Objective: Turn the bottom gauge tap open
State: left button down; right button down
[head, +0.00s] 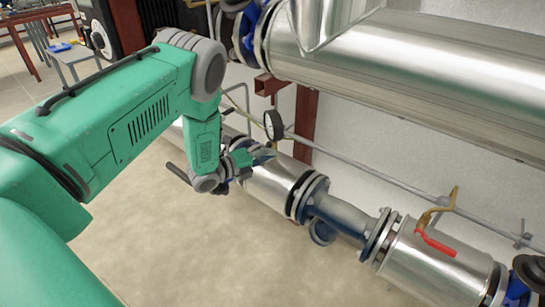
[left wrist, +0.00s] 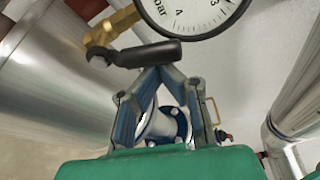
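A round pressure gauge (head: 273,125) with a dark rim stands above the lower pipe in the head view. Its white dial (left wrist: 190,12) fills the top of the left wrist view. Below the dial is a brass tap (left wrist: 122,22) with a dark lever handle (left wrist: 148,53) lying roughly across the picture. My left gripper (head: 268,155) is just below the gauge. In the left wrist view its fingers (left wrist: 160,72) come together at the tips, right at the lever, which partly covers them. Whether they touch the lever I cannot tell. My right gripper is not in view.
The metal-clad lower pipe (head: 272,180) with flanges runs under my left gripper. A large clad pipe (head: 400,65) crosses above right. A red lever (head: 435,243) with a brass fitting sits further along the lower pipe. Floor at lower centre is clear.

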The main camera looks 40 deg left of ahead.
pick_arm(q)
jog(key=shift+a+r+n+t+h+p, duration=0.3)
jog(key=shift+a+r+n, duration=0.15)
jog(key=shift+a+n, duration=0.4)
jog(key=shift+w, duration=0.15)
